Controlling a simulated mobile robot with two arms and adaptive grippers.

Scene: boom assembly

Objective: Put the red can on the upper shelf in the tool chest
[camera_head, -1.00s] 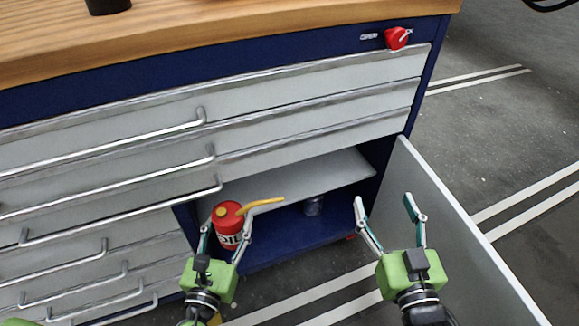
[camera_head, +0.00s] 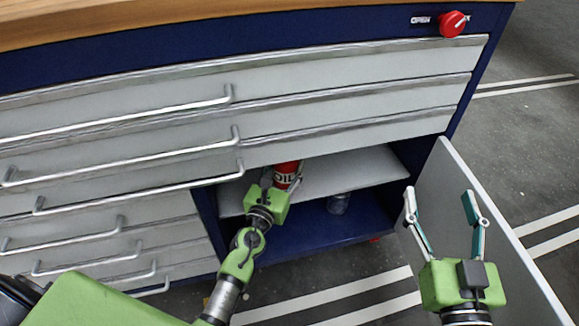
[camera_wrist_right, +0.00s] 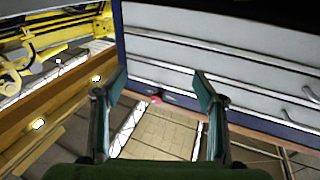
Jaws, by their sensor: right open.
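The red can (camera_head: 288,170) with "OIL" lettering is in the open bay of the tool chest, at the upper shelf (camera_head: 345,172). Its top is hidden under the drawer edge, and I cannot tell whether its base touches the shelf. My left gripper (camera_head: 278,180) reaches into the bay from the front and is shut on the can; its fingertips are largely hidden. My right gripper (camera_head: 440,192) is open and empty in front of the chest's open door. Its two fingers also show apart in the right wrist view (camera_wrist_right: 158,80).
The open grey door (camera_head: 480,225) stands out at the right. A red knob (camera_head: 453,24) sits on the chest's upper front. The upper shelf's right part is clear.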

